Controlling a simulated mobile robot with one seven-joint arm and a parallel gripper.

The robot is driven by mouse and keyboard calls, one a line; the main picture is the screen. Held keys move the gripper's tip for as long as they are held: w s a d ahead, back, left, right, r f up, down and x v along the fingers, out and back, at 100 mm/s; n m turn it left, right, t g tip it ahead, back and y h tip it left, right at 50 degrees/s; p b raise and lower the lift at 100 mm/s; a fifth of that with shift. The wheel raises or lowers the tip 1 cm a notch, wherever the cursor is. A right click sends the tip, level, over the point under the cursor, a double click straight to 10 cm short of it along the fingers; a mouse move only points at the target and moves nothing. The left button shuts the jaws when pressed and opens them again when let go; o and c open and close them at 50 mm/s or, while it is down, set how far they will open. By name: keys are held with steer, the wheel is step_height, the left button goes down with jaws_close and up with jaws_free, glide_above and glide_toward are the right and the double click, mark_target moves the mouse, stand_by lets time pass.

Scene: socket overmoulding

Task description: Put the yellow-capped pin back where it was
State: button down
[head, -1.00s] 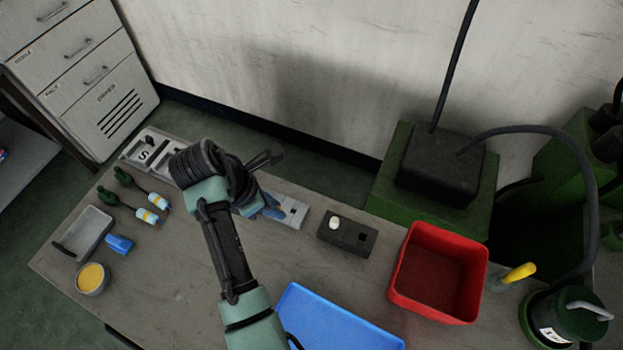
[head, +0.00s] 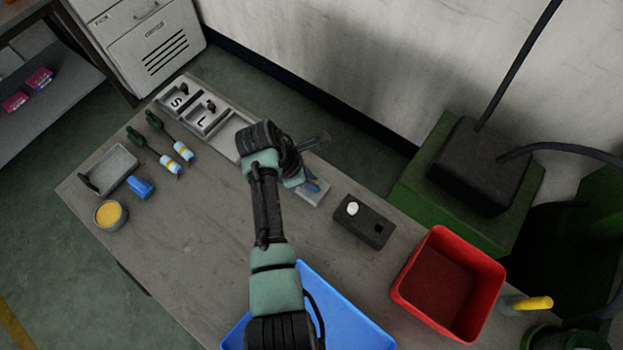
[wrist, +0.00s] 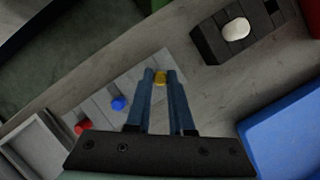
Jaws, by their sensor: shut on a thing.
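My gripper (head: 312,184) hangs over a light grey block (head: 316,197) near the back edge of the bench. In the wrist view my gripper's blue fingers (wrist: 160,76) are shut on the yellow-capped pin (wrist: 160,80); only its yellow cap shows between the fingertips. The grey block (wrist: 102,92) lies below, with a blue cap (wrist: 119,103) and a red cap (wrist: 82,127) in a row on it. The yellow cap appears over the block's right end. I cannot tell whether the pin's lower end is in the block or above it.
A black block (head: 378,231) with a white knob (head: 352,208) stands to the right. Beyond it is a red bin (head: 453,285). A blue tray (head: 345,320) lies in front. Trays marked S and L (head: 200,120) are at the back left. The bench middle is clear.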

steer(key=shift+f, duration=0.25)
steer(key=c, duration=0.8)
jaws_free()
steer(key=shift+r, duration=0.1)
steer(key=v, duration=1.2)
steer(key=w+r+m+t+y, duration=0.3)
steer(key=w+r+m+t, duration=0.4)
steer(key=w+r, duration=0.6)
step_height(320, 180, up, 19)
steer(key=d+m+t, duration=0.1)
steer(key=m+t, duration=0.4)
steer(key=t, duration=0.2)
steer(key=s+d+r+m+t, duration=0.1)
steer(key=s+r+m+t, duration=0.2)
steer(key=s+r, duration=0.3)
steer(key=s+d+r+m+t+y, duration=0.1)
steer(key=s+r+m+t, duration=0.2)
steer(key=r, duration=1.1)
steer(key=s+d+r+m+t, duration=0.2)
steer(key=s+r+t, duration=0.4)
steer(key=s+r, duration=0.3)
steer(key=shift+s+r+m+p, duration=0.35)
steer(key=shift+s+r+m, duration=0.1)
steer(key=shift+m, duration=0.15)
